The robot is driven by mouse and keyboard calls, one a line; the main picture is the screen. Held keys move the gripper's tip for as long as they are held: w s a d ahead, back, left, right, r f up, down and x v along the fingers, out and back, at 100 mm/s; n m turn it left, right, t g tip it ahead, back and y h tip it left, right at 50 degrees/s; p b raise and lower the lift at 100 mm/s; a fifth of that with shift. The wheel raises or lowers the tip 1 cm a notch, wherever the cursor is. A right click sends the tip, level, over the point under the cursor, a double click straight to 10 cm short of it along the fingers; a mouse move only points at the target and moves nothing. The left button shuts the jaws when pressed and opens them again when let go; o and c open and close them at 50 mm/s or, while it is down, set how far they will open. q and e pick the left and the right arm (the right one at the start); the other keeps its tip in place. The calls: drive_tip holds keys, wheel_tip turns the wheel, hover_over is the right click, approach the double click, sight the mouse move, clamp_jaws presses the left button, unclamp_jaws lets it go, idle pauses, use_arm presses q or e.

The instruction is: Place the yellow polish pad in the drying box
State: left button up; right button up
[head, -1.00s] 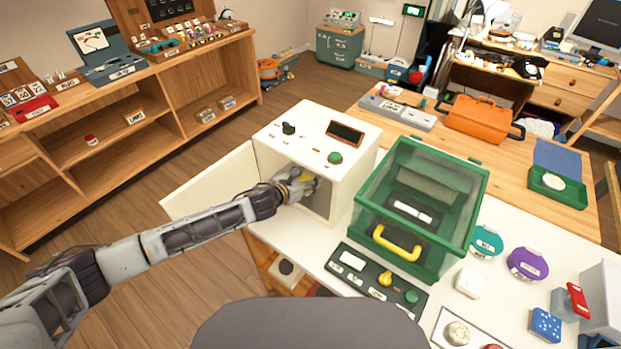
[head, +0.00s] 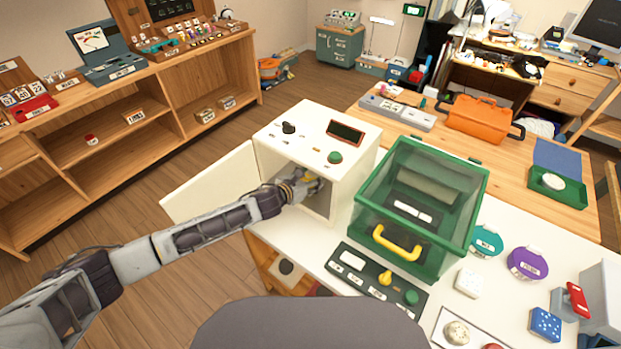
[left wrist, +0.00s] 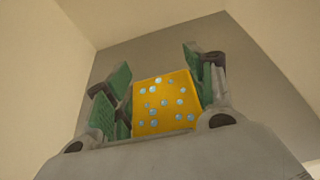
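The yellow polish pad (left wrist: 166,104), dotted with pale blue spots, sits between the green-lined fingers of my left gripper (left wrist: 160,95) in the left wrist view. The fingers appear closed on its two sides. In the head view my left gripper (head: 306,185) reaches through the open front of the white drying box (head: 278,146), and a bit of the yellow pad (head: 312,176) shows at the fingertips. Whether the pad touches the box floor cannot be told. The box door (head: 215,185) stands open to the left. My right gripper is not in view.
A green clear-sided case (head: 420,200) with a yellow handle stands right of the box. A dark control panel (head: 375,280) lies in front of it. Teal and purple round pads (head: 527,263) and a blue block (head: 546,324) lie at the right. The floor at left is clear.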

use_arm(q)
drive_tip(key=o, duration=0.4)
drive_tip(key=shift+s+r, duration=0.1)
drive_tip(key=shift+r, duration=0.1)
drive_tip(key=shift+v, duration=5.9)
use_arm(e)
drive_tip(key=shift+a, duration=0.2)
